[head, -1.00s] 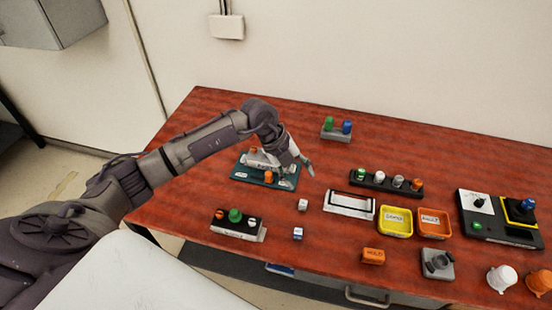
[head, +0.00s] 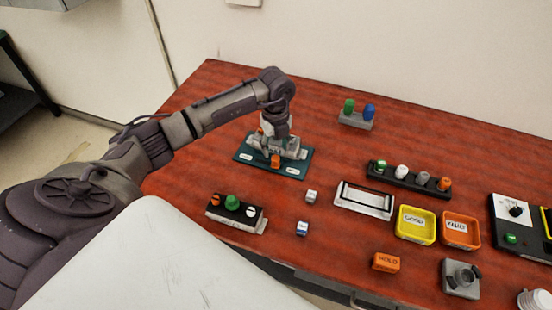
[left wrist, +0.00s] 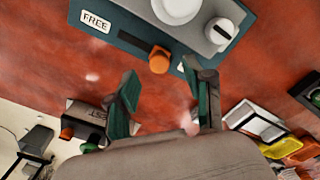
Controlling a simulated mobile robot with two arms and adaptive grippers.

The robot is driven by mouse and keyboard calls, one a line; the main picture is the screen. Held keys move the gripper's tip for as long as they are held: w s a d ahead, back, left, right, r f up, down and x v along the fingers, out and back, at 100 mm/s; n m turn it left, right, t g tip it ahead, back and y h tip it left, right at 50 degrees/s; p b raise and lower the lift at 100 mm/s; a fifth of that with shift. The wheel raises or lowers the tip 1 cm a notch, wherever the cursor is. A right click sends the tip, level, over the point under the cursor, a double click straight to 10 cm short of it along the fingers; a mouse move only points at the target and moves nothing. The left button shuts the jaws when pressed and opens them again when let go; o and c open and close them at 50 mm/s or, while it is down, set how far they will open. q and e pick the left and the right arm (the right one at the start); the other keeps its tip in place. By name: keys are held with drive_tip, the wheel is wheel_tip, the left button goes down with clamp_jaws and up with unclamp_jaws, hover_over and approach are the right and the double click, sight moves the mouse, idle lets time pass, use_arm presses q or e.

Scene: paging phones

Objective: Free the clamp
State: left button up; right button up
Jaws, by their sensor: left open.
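The clamp fixture is a teal plate (head: 243,150) with a grey block (head: 262,142) on it and a small white label at each end. An orange knob (head: 275,161) stands at the plate's front middle. In the left wrist view the orange knob (left wrist: 159,60) is at the plate's edge, and one label (left wrist: 95,22) reads FREE. My left gripper (head: 291,152) is over the right part of the fixture and hides some of it. In the left wrist view its two green-padded fingers (left wrist: 165,98) are apart and empty, with the knob beyond their gap. My right gripper is out of view.
A black box with a green button (head: 232,202) stands in front of the fixture. Two small cubes (head: 311,196) lie to its right. Yellow (head: 415,238) and orange (head: 460,245) trays, a lamp row (head: 410,181) and a green-blue unit (head: 356,121) stand further right.

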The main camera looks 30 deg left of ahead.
sight(275, 157)
use_arm(q)
wheel_tip(275, 157, down, 2)
drive_tip(key=shift+s+f+b, duration=0.1)
drive_tip(key=shift+f+b, duration=0.1)
drive_tip(key=shift+b, duration=0.25)
drive_tip(key=shift+f+b, duration=0.3)
drive_tip(key=shift+f, duration=0.25)
drive_tip(key=c, duration=0.8)
clamp_jaws()
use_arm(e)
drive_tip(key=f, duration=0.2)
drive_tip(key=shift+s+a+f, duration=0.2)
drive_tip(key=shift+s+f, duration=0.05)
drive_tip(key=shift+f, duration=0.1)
